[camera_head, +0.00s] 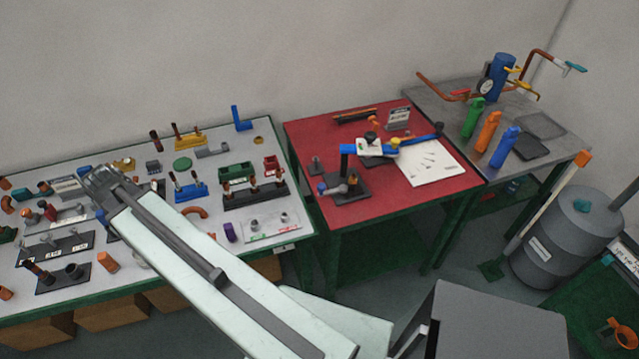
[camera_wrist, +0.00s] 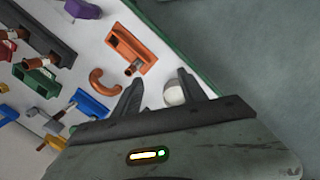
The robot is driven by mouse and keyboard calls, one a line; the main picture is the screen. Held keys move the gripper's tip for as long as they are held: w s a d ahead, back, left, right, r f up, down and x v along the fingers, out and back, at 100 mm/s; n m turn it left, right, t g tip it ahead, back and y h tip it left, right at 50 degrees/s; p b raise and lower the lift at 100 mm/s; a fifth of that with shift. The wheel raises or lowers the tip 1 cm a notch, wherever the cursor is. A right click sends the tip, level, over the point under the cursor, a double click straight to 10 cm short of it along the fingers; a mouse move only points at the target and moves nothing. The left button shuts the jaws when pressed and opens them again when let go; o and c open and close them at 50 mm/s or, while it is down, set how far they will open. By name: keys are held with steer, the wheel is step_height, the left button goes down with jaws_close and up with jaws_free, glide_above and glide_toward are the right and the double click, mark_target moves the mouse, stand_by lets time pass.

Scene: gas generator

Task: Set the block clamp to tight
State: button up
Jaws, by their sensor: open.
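My gripper (camera_wrist: 158,78) is open in the wrist view, its two dark fingers spread above the edge of the white-topped bench. A pale round thing (camera_wrist: 174,95) shows between the fingers, closer to the right one; I cannot tell what it is or whether it is touched. An orange block with a copper-coloured pin (camera_wrist: 130,50) lies just beyond the fingertips. I cannot tell for sure which thing is the block clamp. In the head view my arm hides part of the bench.
The white bench (camera_head: 205,160) is crowded with small coloured parts, including an orange hook (camera_wrist: 105,80) and a purple piece (camera_head: 230,232). The red table (camera_head: 310,130) stands to its right, then a grey table (camera_head: 560,140) with bottles. A grey drum (camera_head: 565,235) stands at far right.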

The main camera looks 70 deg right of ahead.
steer(key=s+d+g, duration=0.1)
steer(key=s+d, duration=0.3)
steer(key=d, duration=0.5)
steer(key=s+d, duration=0.3)
steer(key=d, duration=0.7)
steer(key=n+g, duration=0.2)
steer(key=g, duration=0.1)
glide_toward(321, 186)
steer(key=b+x, duration=0.8)
steer(key=x, duration=0.1)
steer(key=shift+r, duration=0.15)
jaws_close()
